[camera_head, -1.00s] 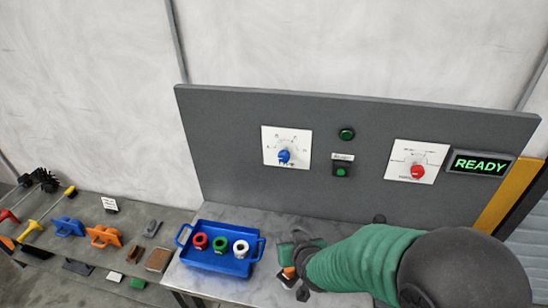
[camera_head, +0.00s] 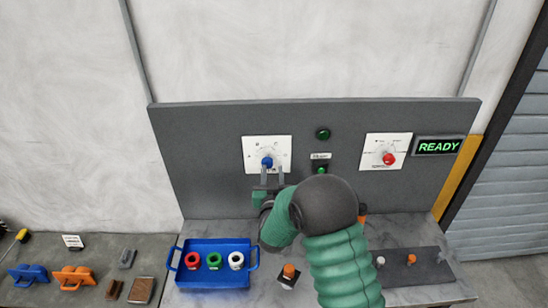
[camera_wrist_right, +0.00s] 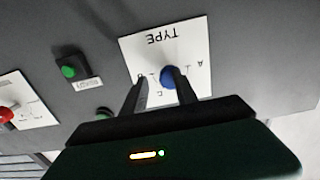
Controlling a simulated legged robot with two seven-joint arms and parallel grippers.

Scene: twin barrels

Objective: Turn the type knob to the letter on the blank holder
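The type knob (camera_head: 267,162) is blue and sits on a white dial plate (camera_head: 283,145) on the grey panel. An orange-topped piece (camera_head: 289,271) stands on the table; no letter is readable there. My left gripper is out of view.
A red knob (camera_head: 389,159), green buttons (camera_head: 322,134) and a READY display (camera_head: 438,147) are on the panel. A blue tray (camera_head: 214,281) with red, green and white rings stands on the table at left. A dark mat (camera_head: 425,280) lies at right.

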